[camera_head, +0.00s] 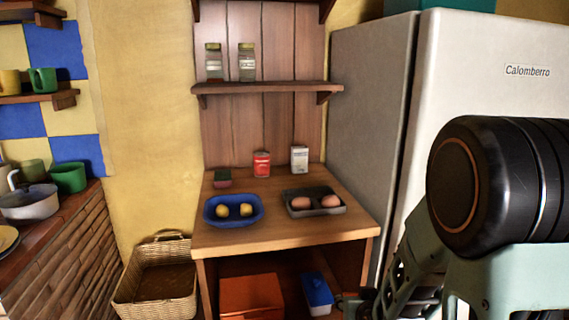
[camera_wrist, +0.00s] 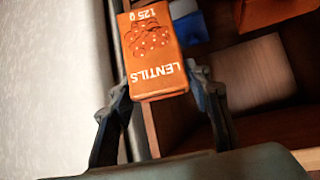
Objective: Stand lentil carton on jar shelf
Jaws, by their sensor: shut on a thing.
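The orange lentil carton (camera_wrist: 152,50), lettered LENTILS, is between the two fingers of my gripper (camera_wrist: 155,75) in the wrist view. My gripper is shut on it, one finger along each side. I cannot make out the carton in the head view. The jar shelf (camera_head: 285,88) is a wooden wall shelf above the counter. Two glass jars (camera_head: 214,62) (camera_head: 247,62) stand on its left part. Its right part is bare.
The counter (camera_head: 290,235) below bears a blue dish (camera_head: 211,219) of yellow items, a grey tray (camera_head: 341,206), a red can (camera_head: 261,164) and a white carton (camera_head: 299,159). An orange box (camera_head: 251,296) and a blue box (camera_head: 317,292) sit underneath. A fridge (camera_head: 370,110) stands at right.

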